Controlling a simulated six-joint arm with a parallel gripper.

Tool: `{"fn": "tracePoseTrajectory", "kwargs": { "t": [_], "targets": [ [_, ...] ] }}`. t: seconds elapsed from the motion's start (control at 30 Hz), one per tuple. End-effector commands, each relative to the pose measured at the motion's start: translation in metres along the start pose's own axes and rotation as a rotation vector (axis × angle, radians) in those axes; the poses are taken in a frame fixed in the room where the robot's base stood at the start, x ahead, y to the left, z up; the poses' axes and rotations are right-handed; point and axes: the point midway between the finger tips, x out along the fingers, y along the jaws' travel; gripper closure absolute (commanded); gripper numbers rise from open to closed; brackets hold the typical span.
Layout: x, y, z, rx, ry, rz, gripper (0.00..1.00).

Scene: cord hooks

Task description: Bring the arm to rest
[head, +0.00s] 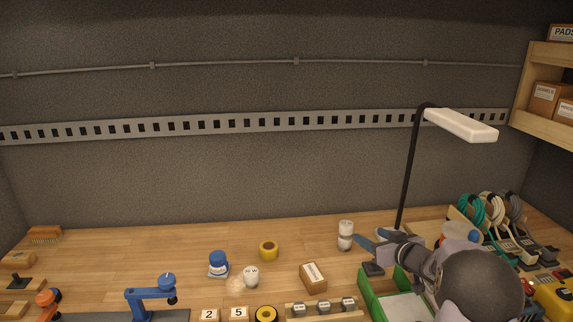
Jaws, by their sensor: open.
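My gripper (371,240) is at the lower right of the head view, above the bench and over the far left part of a green-walled tray (374,299). Its blue-grey fingers point left and are apart, with nothing seen between them. A white jar with a dark label (345,236) stands just left of the fingertips; I cannot tell whether they touch. My arm hides part of the tray and the bench behind it. Coiled cords in green (470,209), cream (492,206) and grey (514,206) hang at the right, beyond my arm.
A black lamp post (409,165) rises close behind my gripper. A blue-lidded jar (219,265), yellow tape roll (269,250), white jar (251,277) and cardboard box (313,277) stand left of it. A shelf (545,60) is at upper right. The bench's back left is mostly clear.

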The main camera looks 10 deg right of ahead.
Motion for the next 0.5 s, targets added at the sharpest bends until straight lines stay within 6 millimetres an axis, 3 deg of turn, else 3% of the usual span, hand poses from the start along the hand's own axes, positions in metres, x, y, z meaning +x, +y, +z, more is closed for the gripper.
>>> {"fn": "tracePoseTrajectory", "kwargs": {
  "t": [0.1, 0.27, 0.37, 0.5],
  "targets": [
    [-0.01, -0.008, -0.018, -0.003, -0.045, 0.077, 0.45],
    [-0.042, -0.027, -0.024, 0.011, -0.199, 0.222, 0.45],
    [-0.078, -0.052, -0.012, 0.032, -0.355, 0.29, 0.45],
    [-0.144, -0.103, 0.019, 0.07, -0.616, 0.315, 0.45]
  ]
}}
